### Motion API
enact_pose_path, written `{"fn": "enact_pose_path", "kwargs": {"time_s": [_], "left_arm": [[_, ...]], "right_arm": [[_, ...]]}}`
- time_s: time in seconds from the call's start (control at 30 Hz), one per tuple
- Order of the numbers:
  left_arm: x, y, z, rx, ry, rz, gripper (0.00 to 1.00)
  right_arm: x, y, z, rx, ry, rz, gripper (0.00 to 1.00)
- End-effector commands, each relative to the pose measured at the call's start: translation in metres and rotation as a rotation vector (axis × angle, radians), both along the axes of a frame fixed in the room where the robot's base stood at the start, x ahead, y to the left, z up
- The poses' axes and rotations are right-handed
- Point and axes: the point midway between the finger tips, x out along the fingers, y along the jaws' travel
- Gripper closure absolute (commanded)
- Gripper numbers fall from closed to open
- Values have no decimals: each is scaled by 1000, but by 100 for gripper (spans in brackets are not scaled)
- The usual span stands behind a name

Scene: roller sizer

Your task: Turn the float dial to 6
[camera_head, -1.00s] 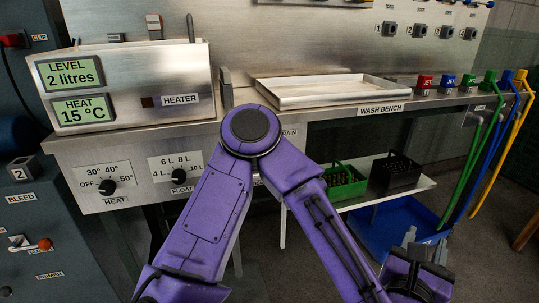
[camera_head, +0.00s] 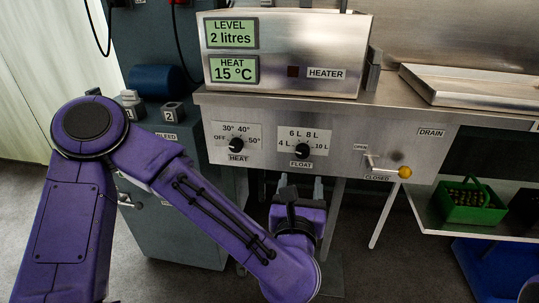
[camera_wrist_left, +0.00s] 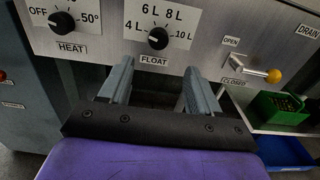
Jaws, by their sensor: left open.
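The float dial (camera_head: 302,151) is a black knob on the steel front panel, with 4 L, 6 L, 8 L and 10 L printed around it and a FLOAT label below. It also shows in the left wrist view (camera_wrist_left: 158,38), above and beyond the fingers. Its white mark is too small to read surely, but seems to lie toward the 4 L side. My left gripper (camera_head: 300,188) is open and empty, just below the dial and apart from it. Its two grey fingers (camera_wrist_left: 152,88) point toward the panel. My right gripper is out of view.
The heat dial (camera_head: 237,144) is left of the float dial. A drain lever with a yellow knob (camera_head: 405,172) sticks out to the right. The display box (camera_head: 285,88) reads 2 litres and 15 °C. A green crate (camera_head: 470,213) stands on the lower shelf.

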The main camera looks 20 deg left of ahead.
Motion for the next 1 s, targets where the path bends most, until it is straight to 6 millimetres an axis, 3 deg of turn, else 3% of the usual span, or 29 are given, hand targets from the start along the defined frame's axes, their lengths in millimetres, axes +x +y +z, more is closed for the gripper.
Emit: {"fn": "enact_pose_path", "kwargs": {"time_s": [0.13,0.5,0.87,0.93,1.0], "left_arm": [[17,5,-1,-3,1,4,37],[89,28,0,-2,-1,7,37],[100,31,0,-1,0,5,37],[100,31,0,-1,0,5,54],[100,31,0,-1,0,5,76]], "right_arm": [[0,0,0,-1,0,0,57],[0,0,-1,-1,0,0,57],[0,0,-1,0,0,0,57],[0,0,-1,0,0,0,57],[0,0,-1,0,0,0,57]]}}
